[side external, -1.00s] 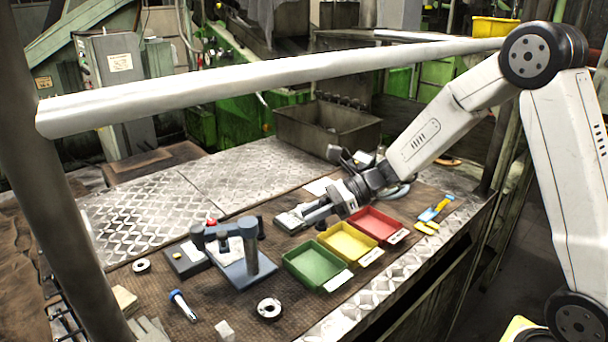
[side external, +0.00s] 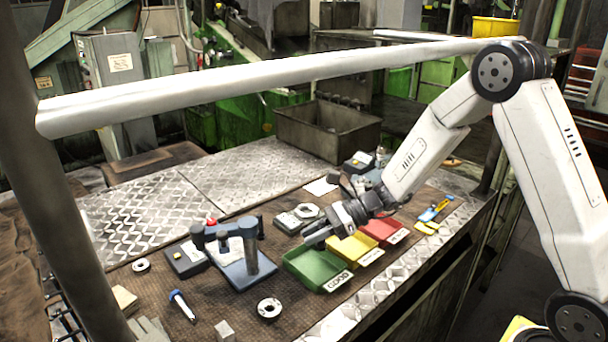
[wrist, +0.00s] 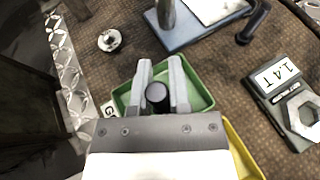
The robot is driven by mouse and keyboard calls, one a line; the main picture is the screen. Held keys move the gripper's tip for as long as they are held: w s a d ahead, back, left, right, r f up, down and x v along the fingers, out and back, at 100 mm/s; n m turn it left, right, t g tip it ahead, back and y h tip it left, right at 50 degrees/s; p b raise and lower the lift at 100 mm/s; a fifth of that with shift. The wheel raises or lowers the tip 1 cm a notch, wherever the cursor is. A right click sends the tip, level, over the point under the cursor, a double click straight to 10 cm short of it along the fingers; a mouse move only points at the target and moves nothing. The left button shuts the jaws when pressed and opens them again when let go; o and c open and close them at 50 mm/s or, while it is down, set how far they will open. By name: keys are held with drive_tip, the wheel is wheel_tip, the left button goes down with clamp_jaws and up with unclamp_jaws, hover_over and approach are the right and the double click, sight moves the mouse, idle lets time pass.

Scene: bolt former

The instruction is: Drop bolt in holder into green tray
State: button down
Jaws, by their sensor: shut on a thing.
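My gripper (side external: 312,239) is over the green tray (side external: 325,279). In the wrist view my gripper (wrist: 160,70) has its two grey fingers closed around a dark round-ended bolt (wrist: 157,93), seen nearly end-on. The green tray (wrist: 202,93) lies below the fingers, with its floor partly hidden by them and the bolt. How high the bolt is above the tray floor I cannot tell. In the side view the bolt is too small or hidden to make out.
Yellow (side external: 352,246) and red (side external: 384,232) trays stand beside the green one. A blue stand with a post (side external: 248,262) is left of it. A grey gauge with a hex nut (wrist: 303,112) and a loose dark bolt (wrist: 253,22) lie nearby. A metal ring (side external: 269,308) lies in front.

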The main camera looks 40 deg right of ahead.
drive_tip(key=c, duration=0.5)
unclamp_jaws()
drive_tip(key=shift+d+r, duration=0.1)
drive_tip(key=shift+d, duration=0.05)
drive_tip(key=v, duration=0.7)
drive_tip(key=shift+s+d, duration=0.2)
